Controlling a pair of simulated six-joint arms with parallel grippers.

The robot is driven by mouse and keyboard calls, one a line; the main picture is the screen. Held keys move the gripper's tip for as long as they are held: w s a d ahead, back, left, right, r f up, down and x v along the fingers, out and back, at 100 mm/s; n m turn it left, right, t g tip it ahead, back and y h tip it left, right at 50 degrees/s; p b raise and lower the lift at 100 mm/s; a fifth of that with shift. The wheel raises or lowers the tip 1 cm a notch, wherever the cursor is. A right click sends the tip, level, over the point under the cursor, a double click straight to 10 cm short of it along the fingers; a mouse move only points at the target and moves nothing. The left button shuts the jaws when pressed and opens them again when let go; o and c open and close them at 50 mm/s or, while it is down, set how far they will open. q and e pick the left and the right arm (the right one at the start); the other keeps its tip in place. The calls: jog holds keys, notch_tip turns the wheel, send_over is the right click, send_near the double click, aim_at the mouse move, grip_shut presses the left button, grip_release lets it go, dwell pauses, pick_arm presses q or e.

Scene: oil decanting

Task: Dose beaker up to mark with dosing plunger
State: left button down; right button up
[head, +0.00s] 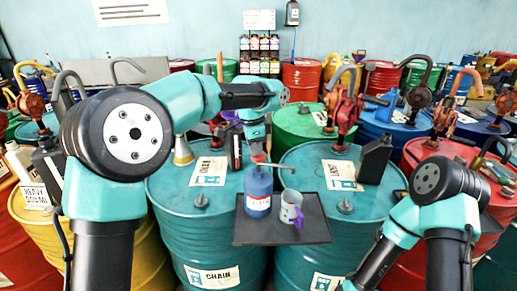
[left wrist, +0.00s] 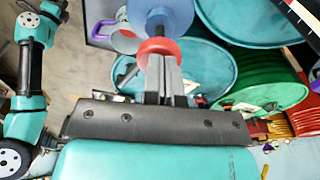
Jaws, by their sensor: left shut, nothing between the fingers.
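A blue bottle (head: 258,192) with a pale label stands upright on a dark tray (head: 283,238). Its red plunger top (left wrist: 158,50) shows in the left wrist view, with a thin reddish spout (head: 279,166) pointing right in the head view. A grey beaker (head: 289,207) with a purple handle stands just right of the bottle, below the spout's end; its contents and mark cannot be made out. My left gripper (head: 257,157) is shut and empty, pointing down right at the plunger top; I cannot tell whether it touches. My right gripper is out of view.
The tray rests across two teal drums (head: 213,205), with a paper sheet (head: 208,171) on the left one. A black canister (head: 374,160) stands at the tray's right rear. More drums with hand pumps crowd behind, and a bottle rack (head: 259,55) is by the wall.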

pick_arm(q)
jog(key=a, duration=0.2)
jog(key=a+r, duration=0.1)
jog(key=shift+s, duration=0.4)
notch_tip(320, 180, up, 17)
jog(key=a, duration=0.1)
jog(key=shift+s+a+r, duration=0.15)
jog(key=shift+s+a, duration=0.1)
jog(key=shift+a, duration=0.05)
dwell(0.3)
dwell(0.9)
jog(key=w+d+f, duration=0.1)
jog(key=d+f, duration=0.3)
jog(key=f, duration=0.4)
jog(key=shift+f, duration=0.35)
jog(key=shift+f, duration=0.1)
jog(key=shift+w+d+f, duration=0.1)
jog(key=shift+d+f, duration=0.05)
jog(key=shift+f, duration=1.55)
jog(key=shift+w+d+f, duration=0.1)
jog(key=shift+d+f, duration=0.05)
jog(key=shift+f, duration=1.55)
